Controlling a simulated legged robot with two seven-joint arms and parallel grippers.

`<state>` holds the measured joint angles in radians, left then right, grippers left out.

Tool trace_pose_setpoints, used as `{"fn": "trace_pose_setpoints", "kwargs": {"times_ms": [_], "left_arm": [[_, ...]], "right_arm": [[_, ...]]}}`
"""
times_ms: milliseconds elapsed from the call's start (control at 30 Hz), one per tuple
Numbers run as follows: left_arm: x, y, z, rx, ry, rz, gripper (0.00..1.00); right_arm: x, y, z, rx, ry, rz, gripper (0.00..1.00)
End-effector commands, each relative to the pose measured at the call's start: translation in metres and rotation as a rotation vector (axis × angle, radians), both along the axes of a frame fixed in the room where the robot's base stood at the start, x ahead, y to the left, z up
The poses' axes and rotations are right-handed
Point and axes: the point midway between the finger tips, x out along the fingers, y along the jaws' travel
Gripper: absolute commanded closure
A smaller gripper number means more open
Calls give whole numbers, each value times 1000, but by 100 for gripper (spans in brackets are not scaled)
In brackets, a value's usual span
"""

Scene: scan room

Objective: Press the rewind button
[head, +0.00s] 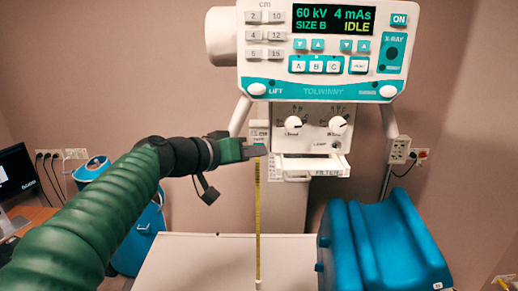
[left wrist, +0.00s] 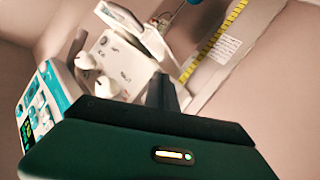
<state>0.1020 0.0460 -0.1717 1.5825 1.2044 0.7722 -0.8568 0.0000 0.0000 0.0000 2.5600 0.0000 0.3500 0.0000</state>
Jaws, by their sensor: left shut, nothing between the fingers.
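A white X-ray unit hangs at the top of the head view, with its control panel (head: 322,50) showing "60 kV 4 mAs" and "IDLE". Below it is a knob box (head: 312,128). A yellow tape (head: 257,215) hangs straight down left of this box; it also shows in the left wrist view (left wrist: 214,40). No label reading rewind is legible. My left gripper (head: 261,150) is shut and empty, its tip overlapping the top of the tape. I cannot tell whether it touches. Its dark fingers show in the left wrist view (left wrist: 163,92). My right gripper is out of view.
A white table (head: 205,255) lies below the unit. A blue padded block (head: 375,245) stands at its right. A filter tray (head: 312,167) juts out under the knobs. A monitor (head: 17,175) is at far left, and a blue container (head: 140,235) stands behind my arm.

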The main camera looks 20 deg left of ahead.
Motion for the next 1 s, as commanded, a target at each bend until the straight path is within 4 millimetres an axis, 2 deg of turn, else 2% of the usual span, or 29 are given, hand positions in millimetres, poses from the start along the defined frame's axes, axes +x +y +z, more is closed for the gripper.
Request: {"fn": "trace_pose_setpoints", "kwargs": {"times_ms": [167,433,767,1000], "left_arm": [[-1,0,0,-1,-2,1,100],[-14,-3,-2,0,-1,0,100],[-16,-4,0,-1,0,1,100],[-37,-10,-2,-1,-3,-1,100]], "right_arm": [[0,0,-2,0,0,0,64],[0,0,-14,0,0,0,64],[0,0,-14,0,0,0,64],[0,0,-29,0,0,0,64]]}}
